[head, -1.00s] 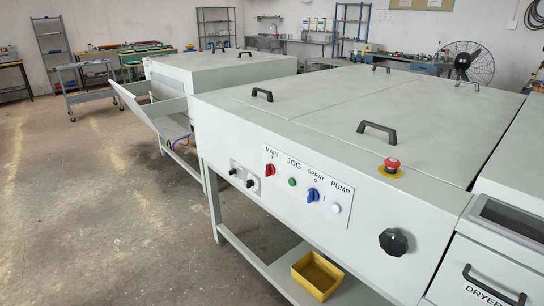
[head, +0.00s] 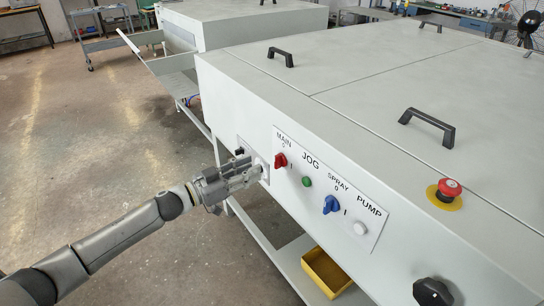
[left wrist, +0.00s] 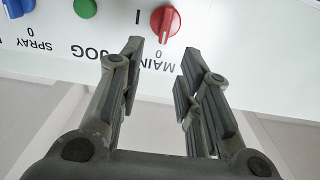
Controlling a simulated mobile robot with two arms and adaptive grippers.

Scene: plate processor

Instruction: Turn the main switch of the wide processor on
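The red main switch (head: 281,160) is on the white control panel of the wide processor, below the label MAIN. In the left wrist view the panel appears upside down, and the red switch (left wrist: 165,23) has a 0 below it and an I to its left. Its grip looks lined up with the 0. My left gripper (head: 256,175) is just left of the switch in the head view. In the left wrist view its two fingers (left wrist: 159,62) are apart with nothing between them, and the switch lies beyond their tips. My right gripper is not in view.
Beside the switch are the green jog button (head: 307,181), the blue spray switch (head: 331,204) and the white pump button (head: 359,228). A red emergency stop (head: 449,188) is on top. A black knob (head: 432,291) is lower right; a yellow bin (head: 325,270) sits below.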

